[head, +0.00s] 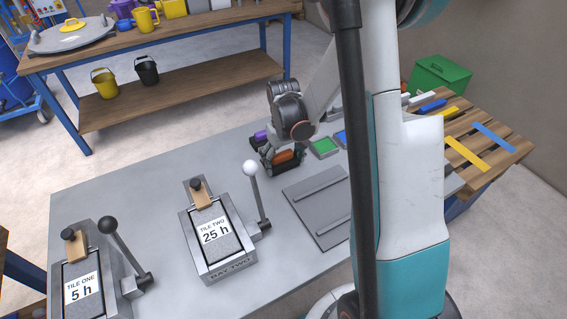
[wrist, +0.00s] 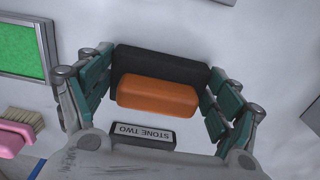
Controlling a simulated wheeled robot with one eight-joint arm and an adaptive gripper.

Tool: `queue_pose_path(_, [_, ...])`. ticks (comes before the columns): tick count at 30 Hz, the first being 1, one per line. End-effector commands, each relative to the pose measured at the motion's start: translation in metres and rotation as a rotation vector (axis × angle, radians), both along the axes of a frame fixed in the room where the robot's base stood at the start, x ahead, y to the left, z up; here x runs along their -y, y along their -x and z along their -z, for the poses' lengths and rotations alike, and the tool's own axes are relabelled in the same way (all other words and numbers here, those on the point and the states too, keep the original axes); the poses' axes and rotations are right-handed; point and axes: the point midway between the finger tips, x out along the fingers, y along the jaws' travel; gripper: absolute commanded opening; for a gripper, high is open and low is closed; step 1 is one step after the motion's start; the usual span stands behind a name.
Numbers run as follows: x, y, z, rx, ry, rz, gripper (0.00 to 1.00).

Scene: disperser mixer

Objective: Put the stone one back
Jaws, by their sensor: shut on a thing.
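My gripper (wrist: 160,92) is shut on an orange-and-black block (wrist: 157,96), with its fingers at the two short ends. The block's orange part also shows in the head view (head: 285,156), low over the grey table; I cannot tell whether it touches the table. A dark label plate reading "STONE TWO" (wrist: 143,134) lies beside the block, upside down in the wrist view. I cannot tell whether the plate belongs to the table or the block. A purple-topped piece (head: 260,137) is just left of my gripper in the head view. No "stone one" lettering is readable.
Tile two's lever fixture (head: 217,238) and tile one's (head: 84,285) stand on the grey table (head: 130,180). A flat plate with two rails (head: 316,205) lies to the right. A green tray (wrist: 20,38) and a pink-handled brush (wrist: 15,132) are near the block.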

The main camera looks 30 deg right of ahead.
Motion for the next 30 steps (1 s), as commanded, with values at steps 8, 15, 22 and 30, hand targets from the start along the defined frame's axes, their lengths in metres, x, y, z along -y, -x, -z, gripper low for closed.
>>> queue_pose_path(8, [0.0000, 0.0003, 0.0013, 0.000, 0.000, 0.000, 0.53])
queue_pose_path(15, [-0.0001, 0.0002, 0.0035, 0.000, 0.000, 0.000, 1.00])
queue_pose_path(22, [0.0000, 0.0002, 0.0034, 0.000, 0.000, 0.000, 1.00])
queue_pose_path(30, [-0.0001, 0.0002, -0.0038, 0.000, 0.000, 0.000, 1.00])
